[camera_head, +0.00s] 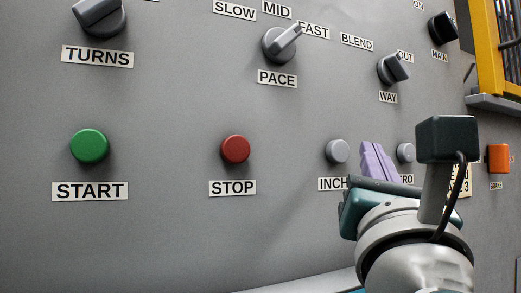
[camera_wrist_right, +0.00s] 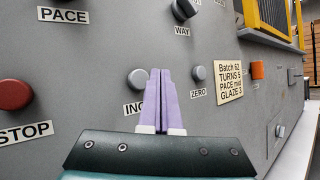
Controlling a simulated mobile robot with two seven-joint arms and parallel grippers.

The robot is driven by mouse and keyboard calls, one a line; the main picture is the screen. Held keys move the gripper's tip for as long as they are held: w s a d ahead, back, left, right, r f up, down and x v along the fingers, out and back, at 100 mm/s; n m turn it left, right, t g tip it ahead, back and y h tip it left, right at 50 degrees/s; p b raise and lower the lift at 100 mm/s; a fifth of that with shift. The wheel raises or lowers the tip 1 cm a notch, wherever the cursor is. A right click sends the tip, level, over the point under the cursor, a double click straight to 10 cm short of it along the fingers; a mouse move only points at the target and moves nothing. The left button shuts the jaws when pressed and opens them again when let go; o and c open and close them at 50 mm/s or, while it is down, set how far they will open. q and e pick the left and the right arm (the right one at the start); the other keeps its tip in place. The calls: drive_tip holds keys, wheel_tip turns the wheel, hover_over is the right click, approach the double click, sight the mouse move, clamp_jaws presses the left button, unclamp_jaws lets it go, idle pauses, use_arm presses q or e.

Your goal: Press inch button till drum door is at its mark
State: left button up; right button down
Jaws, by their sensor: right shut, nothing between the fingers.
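The grey inch button (camera_head: 338,151) sits on the panel above its partly covered INCH label (camera_head: 331,184). My right gripper (camera_head: 376,148) has purple fingers, shut and empty, and in the head view they stand just right of the inch button, between it and the zero button (camera_head: 405,152). In the right wrist view the fingertips (camera_wrist_right: 160,72) appear at the right edge of the inch button (camera_wrist_right: 137,80). I cannot tell whether they touch the panel. The drum door and its mark are not visible. My left gripper is not in view.
The green start button (camera_head: 89,147) and red stop button (camera_head: 235,150) are to the left. Knobs for turns, pace (camera_head: 281,44) and way (camera_head: 393,68) are above. An orange button (camera_head: 498,158) and yellow frame (camera_head: 490,50) are at the right. A batch card (camera_wrist_right: 229,81) is beside zero.

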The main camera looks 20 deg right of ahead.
drive_tip(key=s, duration=0.3)
drive_tip(key=shift+d, duration=0.1)
idle(0.7)
